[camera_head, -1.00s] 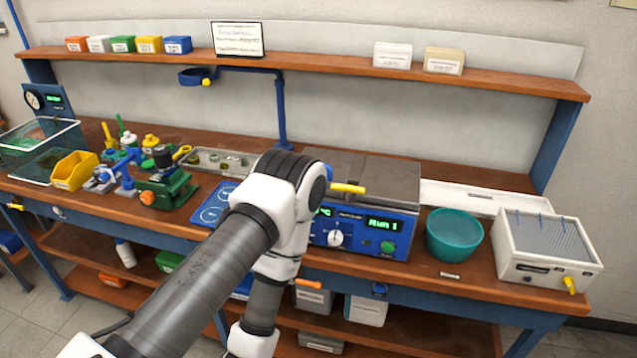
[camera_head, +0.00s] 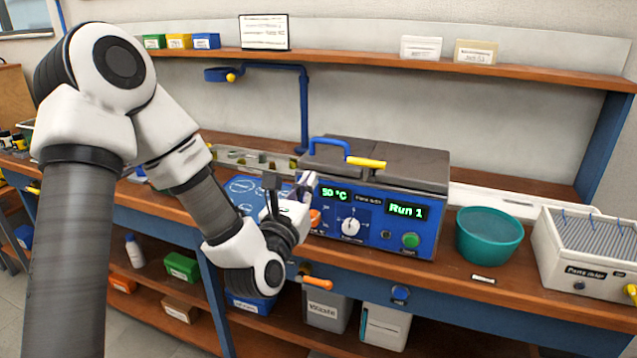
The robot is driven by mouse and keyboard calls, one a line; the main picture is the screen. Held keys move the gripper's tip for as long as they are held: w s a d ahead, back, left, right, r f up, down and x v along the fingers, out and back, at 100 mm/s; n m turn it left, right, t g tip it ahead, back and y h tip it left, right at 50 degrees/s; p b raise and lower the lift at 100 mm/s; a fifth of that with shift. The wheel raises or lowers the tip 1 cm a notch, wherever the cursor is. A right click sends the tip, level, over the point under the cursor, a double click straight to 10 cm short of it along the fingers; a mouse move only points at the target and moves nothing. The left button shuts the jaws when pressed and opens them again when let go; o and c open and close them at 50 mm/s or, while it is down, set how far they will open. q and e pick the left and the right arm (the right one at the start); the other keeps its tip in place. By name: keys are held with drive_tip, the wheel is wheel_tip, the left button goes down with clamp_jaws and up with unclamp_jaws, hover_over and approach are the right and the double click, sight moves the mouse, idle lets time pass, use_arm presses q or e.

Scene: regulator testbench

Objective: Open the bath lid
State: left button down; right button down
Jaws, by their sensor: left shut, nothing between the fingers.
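The bath (camera_head: 375,222) is a blue box on the bench with green displays reading about 50 °C and Run 1, a white dial and a green button. Its dark grey lid (camera_head: 415,165) lies flat and closed on top, in two panels. A blue handle (camera_head: 330,143) rises at the left panel, and a yellow bar (camera_head: 366,163) sits near the middle. My left gripper (camera_head: 288,188) is shut and empty, pointing up just left of the bath's front, below the blue handle and apart from it. My right gripper is out of view.
A teal bowl (camera_head: 489,236) and a white rack box (camera_head: 585,255) stand right of the bath. A blue post with a ring (camera_head: 303,110) rises behind. A shelf (camera_head: 450,70) with small boxes runs along the back. An orange-handled lever (camera_head: 317,283) sticks out at the bench front.

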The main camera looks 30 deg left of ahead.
sight(325, 163)
use_arm(q)
drive_tip(key=p+x, duration=0.4)
drive_tip(key=x, duration=0.4)
drive_tip(key=shift+w+r, duration=0.15)
drive_tip(key=shift+w, duration=0.5)
